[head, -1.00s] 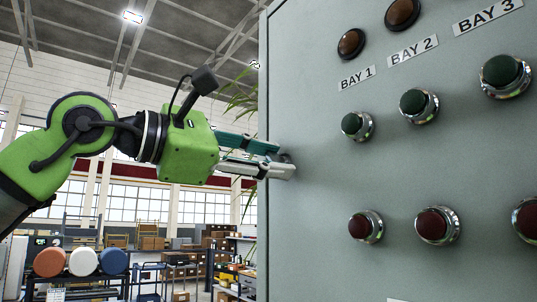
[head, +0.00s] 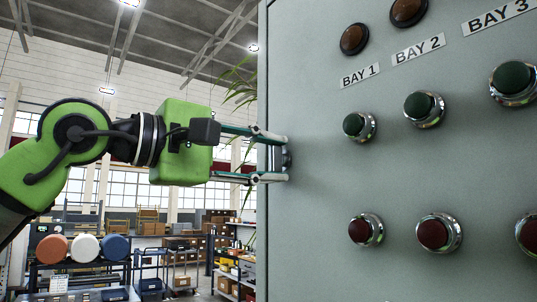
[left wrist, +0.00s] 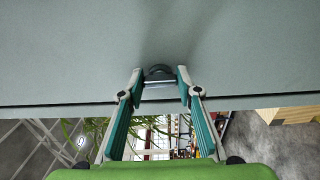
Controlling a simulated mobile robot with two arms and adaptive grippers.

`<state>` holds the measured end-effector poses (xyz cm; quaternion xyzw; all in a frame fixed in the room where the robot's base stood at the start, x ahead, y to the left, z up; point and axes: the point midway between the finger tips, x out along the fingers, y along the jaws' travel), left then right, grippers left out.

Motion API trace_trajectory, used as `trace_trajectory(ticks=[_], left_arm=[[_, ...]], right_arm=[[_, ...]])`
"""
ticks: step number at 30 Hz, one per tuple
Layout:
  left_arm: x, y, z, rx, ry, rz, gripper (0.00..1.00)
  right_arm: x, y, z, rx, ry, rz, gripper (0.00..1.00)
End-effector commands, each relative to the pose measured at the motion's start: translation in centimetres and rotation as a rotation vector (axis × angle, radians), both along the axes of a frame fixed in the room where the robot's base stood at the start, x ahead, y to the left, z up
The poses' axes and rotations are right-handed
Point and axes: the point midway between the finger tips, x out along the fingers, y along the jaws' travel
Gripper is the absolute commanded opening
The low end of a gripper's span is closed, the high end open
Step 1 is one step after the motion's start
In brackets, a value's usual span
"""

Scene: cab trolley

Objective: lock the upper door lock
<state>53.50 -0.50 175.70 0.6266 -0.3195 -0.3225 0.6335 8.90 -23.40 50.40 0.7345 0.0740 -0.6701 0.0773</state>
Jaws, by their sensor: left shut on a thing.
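The upper door lock (head: 286,159) is a small dark and metallic piece near the left edge of the grey cabinet door (head: 330,185). My left gripper (head: 280,158) is at it, with one finger above and one below the lock in the head view. In the left wrist view the two fingertips (left wrist: 158,80) are on either side of the lock (left wrist: 159,70) and shut on it. The fingers hide part of the lock. My right gripper is in neither view.
Green buttons (head: 354,126), red buttons (head: 364,230) and brown lamps (head: 354,39) stick out from the cabinet front to the right of the lock. Left of the cabinet is open room, with shelves and a trolley carrying coloured rolls (head: 86,248) far behind.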

Motion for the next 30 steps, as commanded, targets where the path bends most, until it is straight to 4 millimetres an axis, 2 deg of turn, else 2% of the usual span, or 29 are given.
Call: trace_trajectory(ticks=[16,17,18,19,30], left_arm=[[-0.01,-0.02,-0.06,0.018,-0.023,0.000,0.10],[-0.01,-0.03,-0.06,0.018,-0.023,0.000,0.34],[0.00,-0.03,-0.06,0.018,-0.023,0.000,0.45],[0.00,-0.03,-0.06,0.017,-0.022,0.000,0.49],[-0.12,0.20,-0.02,0.015,-0.021,0.000,0.49]], right_arm=[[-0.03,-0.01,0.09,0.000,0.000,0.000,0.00],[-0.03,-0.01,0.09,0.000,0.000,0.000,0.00],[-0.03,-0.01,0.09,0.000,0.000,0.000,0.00],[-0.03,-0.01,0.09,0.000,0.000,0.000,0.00],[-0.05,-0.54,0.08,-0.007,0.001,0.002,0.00]])
